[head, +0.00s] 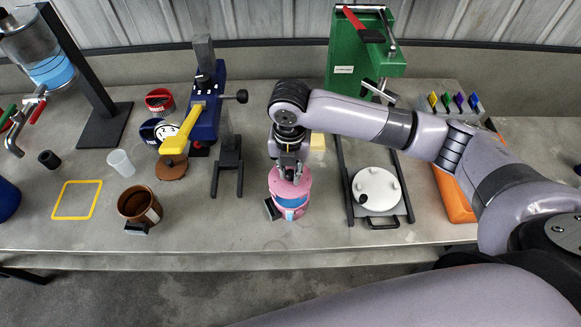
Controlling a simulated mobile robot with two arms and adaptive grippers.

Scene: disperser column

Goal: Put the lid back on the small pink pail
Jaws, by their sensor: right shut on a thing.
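The small pink pail (291,211) stands upright near the front edge of the bench, with a blue patch on its front. My right gripper (289,172) points down over it and is shut on the pink lid (290,185). The lid is at the top of the pail, in line with it. I cannot tell whether it rests on the rim or is a little above it. The gripper hides part of the lid. My left gripper is not in view.
A brown pail (137,205), a white cup (121,163) and a yellow square frame (77,200) are on the left. A blue stand with a yellow lever (182,130) is left of centre. A white round plate (377,190) is just right, before a green machine (352,60).

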